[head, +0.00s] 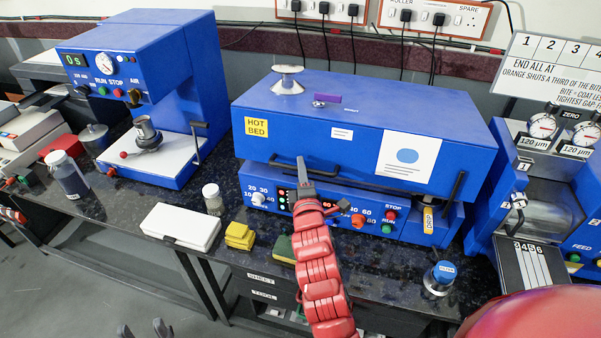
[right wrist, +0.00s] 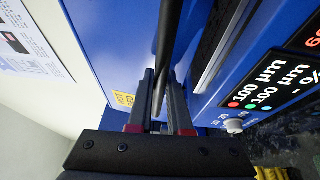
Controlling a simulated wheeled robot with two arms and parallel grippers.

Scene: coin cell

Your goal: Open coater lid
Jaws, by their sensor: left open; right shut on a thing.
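The blue coater lid (head: 260,155), with a yellow HOT BED label, lies over the blue coater base (head: 405,226). It looks down, or nearly so; I cannot tell whether a small gap shows under its front edge. A dark handle bar (head: 375,185) runs along the lid's front. My right gripper (head: 302,178) is at the left part of this bar. In the right wrist view, its fingers (right wrist: 161,95) are shut on the dark bar (right wrist: 168,45). My left gripper (head: 142,330) is open and empty at the bottom edge, well away from the coater.
A silver knob-like piece (head: 287,80) and a small purple-handled part (head: 326,99) are on the lid's top. A white case (head: 180,227), yellow blocks (head: 240,236) and a blue-topped jar (head: 440,276) stand on the dark bench. Gauges (head: 542,125) stand at the right.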

